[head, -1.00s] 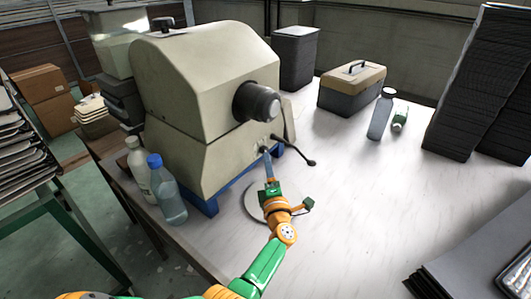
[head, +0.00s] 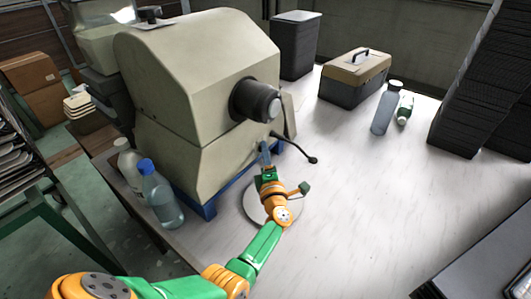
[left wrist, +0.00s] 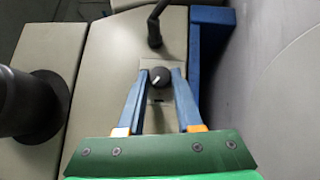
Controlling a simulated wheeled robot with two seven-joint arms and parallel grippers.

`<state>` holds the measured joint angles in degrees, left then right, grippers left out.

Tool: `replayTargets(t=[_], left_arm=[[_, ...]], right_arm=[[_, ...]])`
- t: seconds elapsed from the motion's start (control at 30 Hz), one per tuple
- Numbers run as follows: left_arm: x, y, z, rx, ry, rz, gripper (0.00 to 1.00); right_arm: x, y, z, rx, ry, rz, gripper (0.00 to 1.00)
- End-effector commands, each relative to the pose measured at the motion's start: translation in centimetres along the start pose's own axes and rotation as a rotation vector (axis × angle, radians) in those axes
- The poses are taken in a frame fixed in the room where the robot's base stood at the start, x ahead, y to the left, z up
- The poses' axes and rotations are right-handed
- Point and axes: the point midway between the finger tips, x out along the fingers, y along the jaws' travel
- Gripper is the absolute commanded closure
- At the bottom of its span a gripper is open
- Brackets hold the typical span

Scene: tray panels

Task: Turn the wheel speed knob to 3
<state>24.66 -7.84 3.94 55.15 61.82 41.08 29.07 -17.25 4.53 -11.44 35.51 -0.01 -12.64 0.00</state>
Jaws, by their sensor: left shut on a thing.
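The wheel speed knob (left wrist: 160,77) is a small dark round knob with a white pointer mark, on a light plate (left wrist: 158,99) on the beige machine (head: 190,85). In the left wrist view the pointer leans toward the lower left. My left gripper (left wrist: 161,76) is shut on the knob, one blue finger on each side. In the head view my left gripper (head: 264,150) reaches the machine's lower front, and its fingers hide the knob. I cannot read any numbers around the knob. My right gripper is not in view.
A black lever (head: 298,148) juts out beside the knob. A dark cylinder (head: 257,101) sticks out above. A round disc (head: 253,210) lies below my left gripper. Two bottles (head: 160,194) stand left of the machine. The table (head: 390,190) to the right is mostly clear.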

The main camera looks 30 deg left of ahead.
Motion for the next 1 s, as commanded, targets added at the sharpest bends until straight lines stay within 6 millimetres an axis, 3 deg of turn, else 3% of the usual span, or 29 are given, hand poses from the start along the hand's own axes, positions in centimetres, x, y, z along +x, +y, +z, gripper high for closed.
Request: replayTargets(t=[0.6,0.8,1.0], left_arm=[[0.3,1.7,0.2,0.305,0.022,-0.307,1.0],[0.4,1.5,0.3,0.438,0.03,-0.44,1.0],[0.5,1.2,0.4,0.571,0.037,-0.572,1.0]], right_arm=[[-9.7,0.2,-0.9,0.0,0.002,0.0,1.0],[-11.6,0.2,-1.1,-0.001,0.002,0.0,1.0],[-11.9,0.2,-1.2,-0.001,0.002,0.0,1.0]])
